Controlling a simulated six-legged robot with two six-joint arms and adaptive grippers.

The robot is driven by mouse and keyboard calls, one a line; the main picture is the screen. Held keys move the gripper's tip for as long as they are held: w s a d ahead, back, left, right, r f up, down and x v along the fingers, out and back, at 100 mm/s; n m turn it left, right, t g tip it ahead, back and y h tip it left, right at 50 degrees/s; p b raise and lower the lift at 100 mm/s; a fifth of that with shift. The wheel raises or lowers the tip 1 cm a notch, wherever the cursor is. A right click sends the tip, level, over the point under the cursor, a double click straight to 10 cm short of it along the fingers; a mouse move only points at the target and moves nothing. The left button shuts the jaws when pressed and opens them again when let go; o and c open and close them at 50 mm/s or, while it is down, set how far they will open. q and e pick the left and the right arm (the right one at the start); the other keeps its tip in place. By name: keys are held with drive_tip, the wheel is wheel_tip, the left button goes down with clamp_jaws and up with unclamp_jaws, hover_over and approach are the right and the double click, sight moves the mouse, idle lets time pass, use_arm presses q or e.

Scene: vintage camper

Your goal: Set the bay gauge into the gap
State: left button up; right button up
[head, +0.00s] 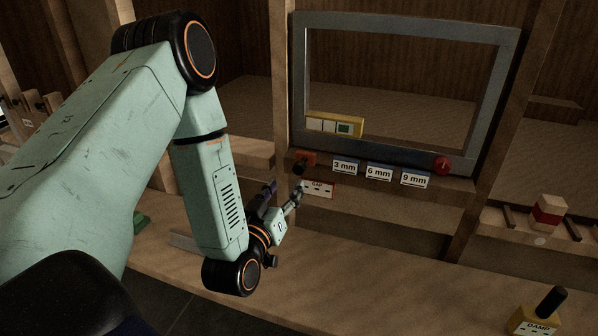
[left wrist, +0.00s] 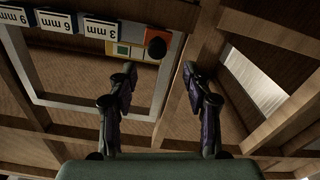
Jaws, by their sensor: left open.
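An orange-red block with a black knob (head: 304,160) sits at the lower left corner of a grey window frame (head: 393,158). A white, red-edged GAP plate (head: 319,188) is just below it. A yellow bar (head: 349,125) with pale squares and a green one stands inside the frame's lower left. I cannot tell which is the bay gauge. My left gripper (head: 283,193) is open and empty, left of the GAP plate. In the left wrist view its fingers (left wrist: 159,72) are spread, with the black knob (left wrist: 156,47) beyond them. My right gripper is not in view.
Tags for 3 mm (head: 345,167), 6 mm (head: 379,172) and 9 mm (head: 415,179) line the ledge, with a red knob (head: 443,165) at its right. A yellow DAMP block (head: 534,321) stands lower right. A red-and-white block (head: 548,212) is on the right shelf. The middle bench is clear.

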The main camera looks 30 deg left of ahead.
sight(298, 171)
use_arm(q)
drive_tip(key=x, duration=0.4)
drive_tip(key=d+x, duration=0.1)
drive_tip(key=x, duration=0.1)
drive_tip(key=shift+w+f, duration=0.1)
drive_tip(key=shift+w, duration=0.4)
drive_tip(key=shift+w+a, duration=0.15)
drive_tip(key=shift+a, duration=0.1)
drive_tip(key=shift+s+a+r, duration=0.2)
drive_tip(key=shift+s+a, duration=0.1)
drive_tip(key=shift+s, duration=0.05)
drive_tip(key=shift+w+d+f, duration=0.2)
drive_tip(key=shift+w+d, duration=0.15)
drive_tip(key=shift+w, duration=0.2)
drive_tip(key=c, duration=0.3)
drive_tip(key=shift+s+a+r, duration=0.1)
drive_tip(key=shift+s+a, duration=0.15)
drive_tip(key=shift+s, duration=0.05)
drive_tip(key=c, duration=0.4)
drive_tip(key=shift+d, duration=0.1)
clamp_jaws()
drive_tip(key=shift+w, duration=0.1)
